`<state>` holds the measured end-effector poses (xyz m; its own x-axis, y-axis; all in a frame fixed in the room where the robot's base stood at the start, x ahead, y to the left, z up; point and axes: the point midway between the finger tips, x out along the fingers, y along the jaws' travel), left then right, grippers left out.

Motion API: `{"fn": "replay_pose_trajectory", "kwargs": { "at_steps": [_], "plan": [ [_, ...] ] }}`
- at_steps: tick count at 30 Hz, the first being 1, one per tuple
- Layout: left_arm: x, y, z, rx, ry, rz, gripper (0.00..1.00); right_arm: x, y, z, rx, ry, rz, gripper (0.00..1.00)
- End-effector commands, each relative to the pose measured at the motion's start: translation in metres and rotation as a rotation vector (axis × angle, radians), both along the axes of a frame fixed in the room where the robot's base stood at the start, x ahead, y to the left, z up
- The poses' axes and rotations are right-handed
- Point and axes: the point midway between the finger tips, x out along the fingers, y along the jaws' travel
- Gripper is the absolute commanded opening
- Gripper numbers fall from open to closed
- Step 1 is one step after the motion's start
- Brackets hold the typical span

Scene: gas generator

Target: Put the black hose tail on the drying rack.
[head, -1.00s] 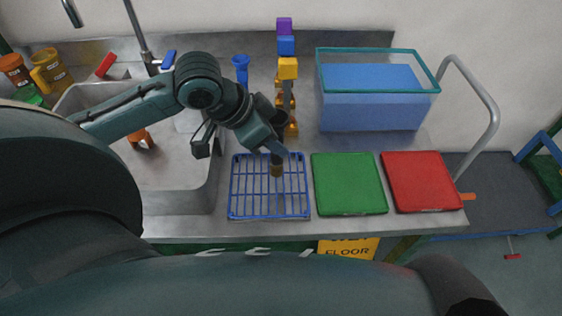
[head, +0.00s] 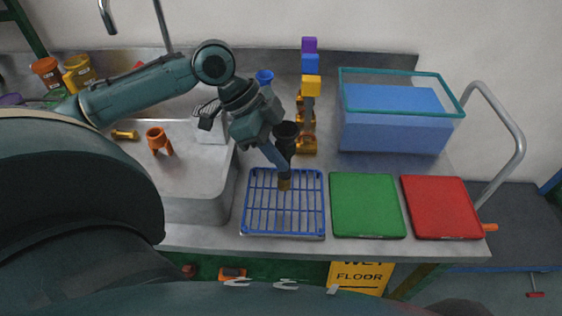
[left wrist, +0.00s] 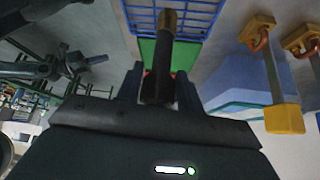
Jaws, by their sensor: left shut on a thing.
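My left gripper (head: 275,158) is shut on the black hose tail (head: 286,140), a dark tube with a brass-coloured lower end. The tail is upright above the blue wire drying rack (head: 248,205), its brass end over the rack's upper middle. I cannot tell whether it touches the wires. In the left wrist view the hose tail (left wrist: 160,62) sits between the two fingers (left wrist: 158,88), brass tip pointing away, with part of the rack (left wrist: 195,18) behind it. My right gripper is not in view.
Right of the rack lie a green board (head: 366,206) and a red board (head: 440,208). Behind them stands a blue bin with a teal rim (head: 402,75). Yellow, blue and purple-topped fixtures (head: 311,86) stand behind the rack. The sink (head: 190,185) is on the left.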

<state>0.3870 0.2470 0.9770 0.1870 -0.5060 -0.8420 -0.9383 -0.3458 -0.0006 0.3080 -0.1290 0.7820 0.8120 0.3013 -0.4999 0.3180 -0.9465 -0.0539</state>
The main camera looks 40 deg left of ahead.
Motion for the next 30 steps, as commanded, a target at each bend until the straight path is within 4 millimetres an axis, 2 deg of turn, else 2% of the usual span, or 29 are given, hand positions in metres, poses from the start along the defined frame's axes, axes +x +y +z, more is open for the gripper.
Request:
{"fn": "replay_pose_trajectory", "kwargs": {
  "at_steps": [7,16,17,24,30],
  "plan": [
    [-0.001,0.0,-0.033,-0.001,0.003,0.001,0.08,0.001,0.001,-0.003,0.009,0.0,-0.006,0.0],
    [0.0,0.0,-0.035,0.0,0.001,0.001,0.08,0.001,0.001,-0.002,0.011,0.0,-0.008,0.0],
    [0.0,0.0,-0.035,0.0,0.001,0.001,0.39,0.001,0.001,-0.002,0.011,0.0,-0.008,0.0],
    [0.0,0.0,-0.035,0.0,0.001,0.001,0.59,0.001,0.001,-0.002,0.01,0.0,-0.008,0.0],
    [0.0,0.0,-0.035,0.0,0.001,0.001,0.59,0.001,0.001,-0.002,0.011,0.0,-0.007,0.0]
  ]
}}
